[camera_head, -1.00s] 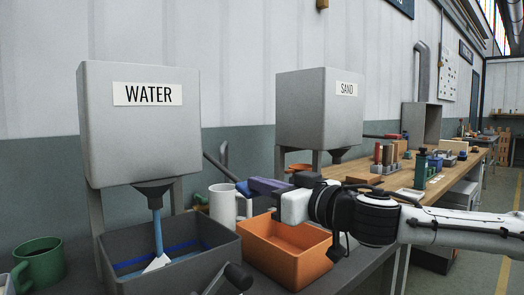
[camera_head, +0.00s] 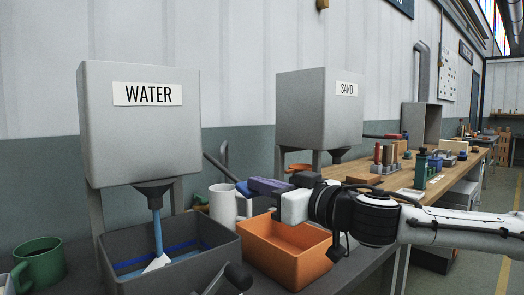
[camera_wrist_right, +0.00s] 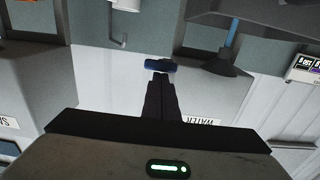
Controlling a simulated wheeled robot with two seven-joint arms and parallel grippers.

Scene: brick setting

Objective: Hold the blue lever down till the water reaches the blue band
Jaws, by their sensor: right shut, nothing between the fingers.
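The grey WATER tank (camera_head: 140,130) stands at the left, with a dark spout below it. A blue stream (camera_head: 157,232) runs from the spout into the dark grey bin (camera_head: 190,275). The blue band (camera_head: 185,247) runs along the bin's inner wall. The water surface is hard to make out, and I cannot tell its level against the band. The blue lever's end (camera_head: 243,189) is at the tips of my right gripper (camera_head: 254,187). In the wrist view the shut, empty fingers (camera_wrist_right: 160,80) reach the blue lever end (camera_wrist_right: 160,66).
An orange bin (camera_head: 290,275) stands beside the grey one, under my right arm. A white mug (camera_head: 222,205) stands behind the bins, a green mug (camera_head: 40,262) at the left. The SAND tank (camera_head: 315,110) is further right. A dark handle (camera_head: 238,276) rises in front.

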